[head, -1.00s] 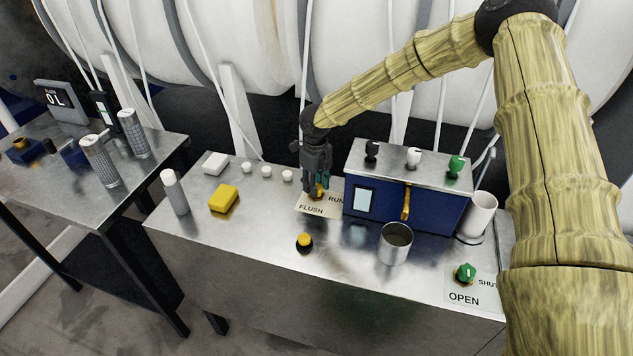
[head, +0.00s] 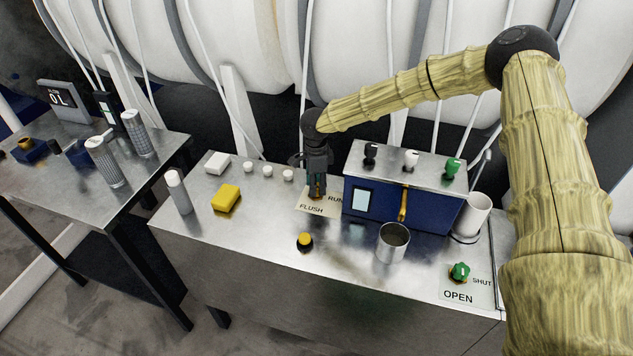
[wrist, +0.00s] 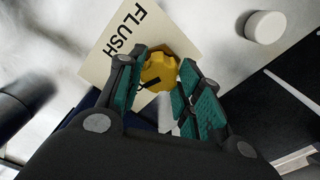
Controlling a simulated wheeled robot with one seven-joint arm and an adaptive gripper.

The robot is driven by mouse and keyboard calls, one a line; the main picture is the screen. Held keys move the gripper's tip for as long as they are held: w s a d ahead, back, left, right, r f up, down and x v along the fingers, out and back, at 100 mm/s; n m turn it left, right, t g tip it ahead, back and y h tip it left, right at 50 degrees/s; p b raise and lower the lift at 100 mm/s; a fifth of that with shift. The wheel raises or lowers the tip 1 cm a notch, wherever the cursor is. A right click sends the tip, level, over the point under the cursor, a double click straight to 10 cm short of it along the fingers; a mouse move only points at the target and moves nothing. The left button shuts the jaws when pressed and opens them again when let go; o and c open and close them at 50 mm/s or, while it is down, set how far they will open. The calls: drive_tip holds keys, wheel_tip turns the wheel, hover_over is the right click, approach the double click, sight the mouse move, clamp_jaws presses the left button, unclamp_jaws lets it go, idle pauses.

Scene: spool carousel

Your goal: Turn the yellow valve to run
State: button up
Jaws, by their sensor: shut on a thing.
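The yellow valve (wrist: 159,67) is a lobed knob with a dark pointer mark, seen between my fingers in the wrist view. The valve sits on a pale label plate (head: 311,209) marked FLUSH and RUN. My gripper (head: 317,191) points down over it in the head view and hides most of the knob. The word RUN is hidden in the wrist view.
A blue box (head: 380,208) with black, white and green knobs stands just right of my gripper. A metal cup (head: 392,243), yellow button (head: 305,241) and green valve (head: 459,272) are nearer the front. A yellow block (head: 226,198) lies to the left.

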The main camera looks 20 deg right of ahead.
drive_tip(key=shift+n+p, duration=0.3)
drive_tip(key=shift+n, duration=1.4)
drive_tip(key=o, duration=1.1)
drive_tip(key=shift+c, duration=0.2)
wheel_tip(320, 180, up, 12)
drive_tip(key=shift+d, duration=0.1)
